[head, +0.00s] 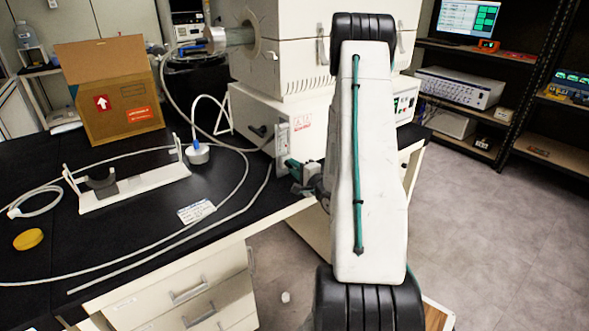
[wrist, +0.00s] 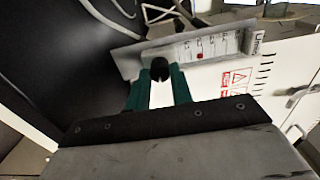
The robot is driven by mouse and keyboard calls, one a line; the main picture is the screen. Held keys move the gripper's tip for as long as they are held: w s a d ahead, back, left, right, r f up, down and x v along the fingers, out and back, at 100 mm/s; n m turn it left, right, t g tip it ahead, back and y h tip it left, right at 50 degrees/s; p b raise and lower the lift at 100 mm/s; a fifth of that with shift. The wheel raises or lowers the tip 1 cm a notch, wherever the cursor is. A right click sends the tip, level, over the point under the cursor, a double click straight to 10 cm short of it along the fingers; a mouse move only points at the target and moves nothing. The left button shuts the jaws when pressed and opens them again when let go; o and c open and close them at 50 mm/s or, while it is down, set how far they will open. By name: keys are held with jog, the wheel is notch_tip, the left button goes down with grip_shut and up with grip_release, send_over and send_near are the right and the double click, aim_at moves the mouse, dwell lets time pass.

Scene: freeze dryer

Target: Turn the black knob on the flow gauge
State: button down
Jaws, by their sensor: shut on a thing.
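The flow gauge (head: 282,140) is a narrow pale panel upright on the front of the white machine, above the edge of the black bench. In the wrist view the gauge (wrist: 205,46) lies tilted across the upper middle, with printed markings and a small red dot. The black knob (wrist: 160,69) is at its lower part, between the green fingertips of my gripper (wrist: 160,76). The fingers are shut on the knob. In the head view my gripper (head: 293,170) is just below the gauge, partly hidden by my arm, and the knob cannot be made out.
A large white machine (head: 285,65) stands behind the gauge. The black bench (head: 110,245) holds a cardboard box (head: 108,90), a white stand (head: 135,188), a yellow lid (head: 28,239) and loose tubes, some near my gripper. Dark shelves (head: 475,60) are at right; floor is free there.

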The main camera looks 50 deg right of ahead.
jog(key=shift+f+m, duration=0.1)
jog(key=shift+m, duration=0.5)
jog(key=c, duration=1.2)
grip_release()
jog(key=shift+c, duration=0.2)
jog(key=v, duration=0.7)
jog(key=shift+s+a, duration=0.15)
jog(key=shift+s, duration=0.25)
